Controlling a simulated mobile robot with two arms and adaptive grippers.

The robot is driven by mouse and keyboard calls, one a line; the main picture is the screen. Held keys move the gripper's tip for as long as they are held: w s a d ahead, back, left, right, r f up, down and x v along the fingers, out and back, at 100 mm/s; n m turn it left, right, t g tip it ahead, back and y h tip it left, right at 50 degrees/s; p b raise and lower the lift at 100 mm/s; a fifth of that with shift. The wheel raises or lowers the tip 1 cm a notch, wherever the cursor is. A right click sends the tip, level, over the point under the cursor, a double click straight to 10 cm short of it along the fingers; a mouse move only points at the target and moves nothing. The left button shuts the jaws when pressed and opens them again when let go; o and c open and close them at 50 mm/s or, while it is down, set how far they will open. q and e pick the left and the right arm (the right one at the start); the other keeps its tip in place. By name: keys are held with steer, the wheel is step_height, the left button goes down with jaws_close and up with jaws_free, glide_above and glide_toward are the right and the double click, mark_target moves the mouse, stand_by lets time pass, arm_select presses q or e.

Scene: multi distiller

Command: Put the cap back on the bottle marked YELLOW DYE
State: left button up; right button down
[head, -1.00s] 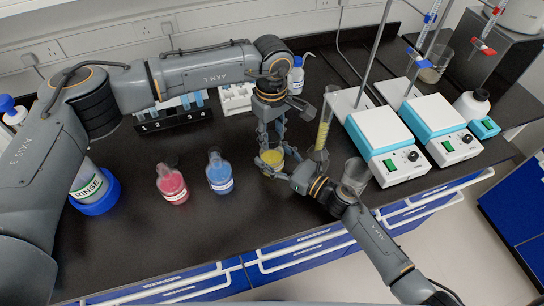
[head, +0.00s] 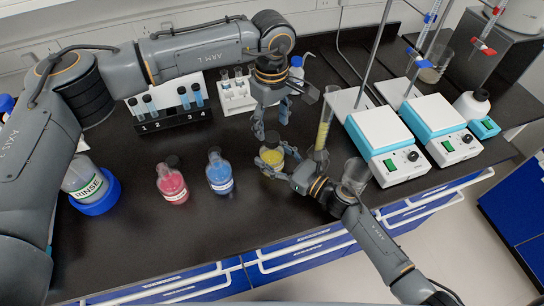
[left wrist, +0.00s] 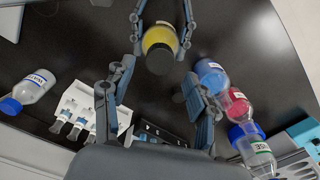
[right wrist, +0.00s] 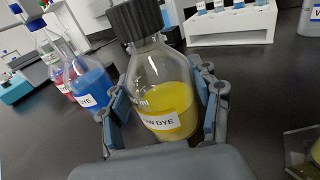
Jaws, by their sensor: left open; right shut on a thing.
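The YELLOW DYE bottle (head: 271,157) stands upright on the black bench, with yellow liquid inside and part of its label showing in the right wrist view (right wrist: 168,118). Its black cap (right wrist: 136,18) sits on the bottle's neck and looks level there; it also shows from above in the left wrist view (left wrist: 160,58). My right gripper (head: 272,160) is shut around the bottle's body. My left gripper (head: 272,122) is open and empty, pointing down just above the cap and apart from it. Whether the cap is screwed tight cannot be told.
Capped red (head: 172,184) and blue (head: 219,176) dye bottles stand left of the yellow one. A graduated cylinder (head: 324,128) and an empty beaker (head: 355,176) stand close on the right, near the stirrer plates (head: 383,140). Tube racks (head: 172,120) are behind.

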mark_target(272, 136)
arm_select(q)
steer(key=shift+c, duration=0.3)
arm_select(e)
steer(key=shift+f, duration=0.1)
arm_select(q)
steer(key=n, duration=0.2)
steer(key=r+n, duration=0.1)
steer(key=n, duration=0.1)
steer(key=shift+n, duration=0.3)
steer(key=n, duration=0.4)
steer(key=shift+r, duration=0.35)
steer(key=n, duration=0.4)
steer(key=shift+r, duration=0.4)
steer(key=n, duration=0.2)
steer(key=r+n, duration=0.1)
steer(key=n, duration=0.2)
steer(key=shift+f, duration=4.05)
